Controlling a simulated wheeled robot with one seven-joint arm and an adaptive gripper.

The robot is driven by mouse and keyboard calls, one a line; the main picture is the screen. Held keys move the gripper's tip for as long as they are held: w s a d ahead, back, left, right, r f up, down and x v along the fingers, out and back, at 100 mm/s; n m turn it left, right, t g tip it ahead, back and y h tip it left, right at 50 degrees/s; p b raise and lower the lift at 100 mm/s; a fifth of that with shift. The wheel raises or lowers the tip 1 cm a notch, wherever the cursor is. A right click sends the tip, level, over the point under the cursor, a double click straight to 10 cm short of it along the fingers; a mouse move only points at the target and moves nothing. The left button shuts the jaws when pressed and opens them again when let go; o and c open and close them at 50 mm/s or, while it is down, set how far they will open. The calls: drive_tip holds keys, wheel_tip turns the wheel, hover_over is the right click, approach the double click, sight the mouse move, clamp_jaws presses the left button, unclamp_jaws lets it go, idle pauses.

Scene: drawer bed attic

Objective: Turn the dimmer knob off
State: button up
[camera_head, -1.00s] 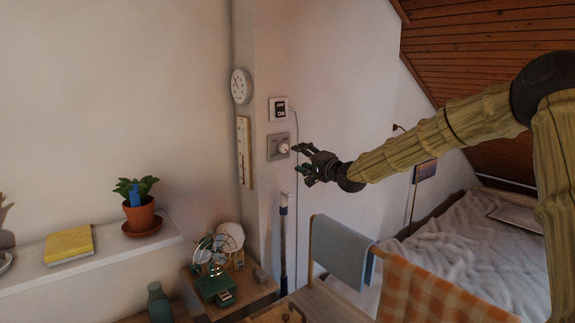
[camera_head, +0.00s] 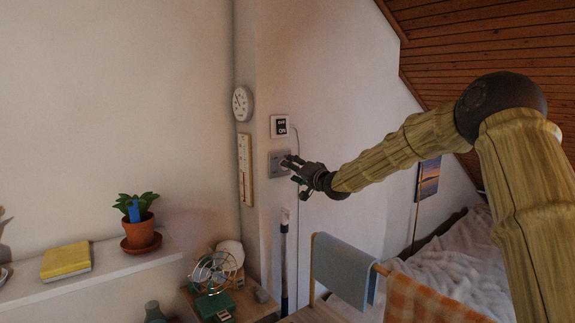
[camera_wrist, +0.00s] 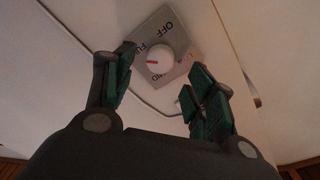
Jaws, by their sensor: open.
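The dimmer is a grey square plate (camera_head: 273,168) on the wall; my fingers cover its knob in the head view. In the wrist view, the white round knob (camera_wrist: 159,58) sits on the plate (camera_wrist: 181,23), with a red mark on its left side. "OFF" is printed near the plate's top; other lettering is partly hidden. My gripper (camera_head: 293,168) is at the plate from the right. In the wrist view, my gripper (camera_wrist: 164,66) is open, its green-padded fingers on either side of the knob, with gaps visible. I cannot tell whether the fingertips touch the plate.
A round dial (camera_head: 242,103) and a thermometer (camera_head: 245,170) are on the wall left. Below stand a wire fan (camera_head: 214,270) and a rack with a blue towel (camera_head: 343,268).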

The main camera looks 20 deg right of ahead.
drive_tip(key=shift+p+x, duration=0.7)
drive_tip(key=shift+x, duration=1.55)
drive_tip(key=shift+c, duration=0.4)
drive_tip(key=c, duration=1)
